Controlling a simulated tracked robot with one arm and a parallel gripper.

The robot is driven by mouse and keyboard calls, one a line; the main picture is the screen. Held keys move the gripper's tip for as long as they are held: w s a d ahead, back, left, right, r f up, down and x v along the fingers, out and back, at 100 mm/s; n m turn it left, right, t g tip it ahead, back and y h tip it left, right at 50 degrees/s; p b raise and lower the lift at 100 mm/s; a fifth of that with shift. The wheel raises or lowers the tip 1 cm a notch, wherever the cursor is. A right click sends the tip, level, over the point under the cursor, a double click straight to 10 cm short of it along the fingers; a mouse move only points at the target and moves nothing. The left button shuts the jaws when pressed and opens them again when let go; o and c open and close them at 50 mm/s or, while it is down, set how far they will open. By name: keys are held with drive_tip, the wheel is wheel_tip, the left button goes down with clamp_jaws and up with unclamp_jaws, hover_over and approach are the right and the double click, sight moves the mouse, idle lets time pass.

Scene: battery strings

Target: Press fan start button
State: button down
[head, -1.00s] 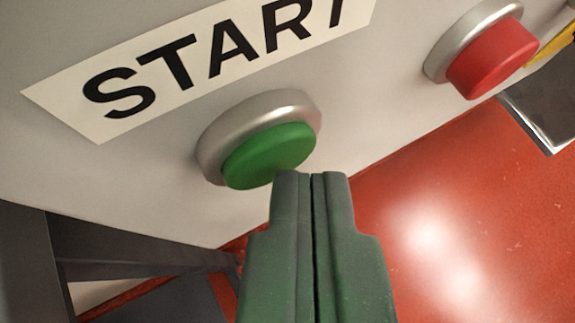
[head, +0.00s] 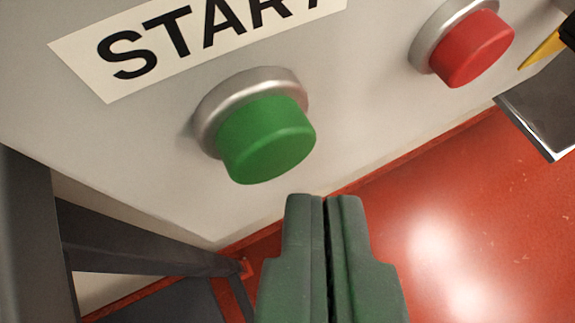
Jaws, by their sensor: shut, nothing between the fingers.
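The green start button (head: 266,140) stands out from its silver collar (head: 252,90) on a light grey panel, below a white label reading START (head: 190,38). The label's top right is cut off by the picture edge. My gripper (head: 325,200) is shut and empty, its dark green fingertips below and right of the button in the picture. A gap shows between the fingertips and the button, so they appear apart.
A red button (head: 477,48) in a silver collar sits on the same panel to the right. A dark frame (head: 130,240) stands at lower left. A dark metal-edged piece (head: 545,105) is at right. The red floor (head: 460,220) looks clear.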

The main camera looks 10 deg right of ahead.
drive_tip(key=shift+s, duration=0.2)
drive_tip(key=shift+s+d+b, duration=0.25)
drive_tip(key=shift+s+b, duration=0.4)
drive_tip(key=shift+s, duration=0.1)
drive_tip(key=shift+s+d+b, duration=0.3)
drive_tip(key=shift+s+b, duration=0.35)
drive_tip(key=shift+s, duration=0.15)
drive_tip(key=shift+s+d+b, duration=0.25)
drive_tip(key=shift+s+b, duration=0.4)
drive_tip(key=shift+s, duration=0.1)
drive_tip(key=s+a+r+n+t+y, duration=0.1)
drive_tip(key=a+r, duration=0.1)
drive_tip(key=r, duration=1.4)
drive_tip(key=s+a+r+t+y, duration=0.1)
drive_tip(key=s+r+t, duration=0.1)
drive_tip(key=r, duration=1.4)
drive_tip(key=s+d+r+t, duration=0.1)
drive_tip(key=s+r, duration=0.8)
drive_tip(key=r, duration=0.4)
drive_tip(key=s+d+r+n, duration=0.1)
drive_tip(key=s+d+r, duration=0.1)
drive_tip(key=s+r, duration=0.8)
wheel_tip(320, 180, up, 3)
drive_tip(key=shift+s+f+t, duration=0.1)
drive_tip(key=shift+s+t, duration=0.2)
drive_tip(key=shift+t, duration=0.1)
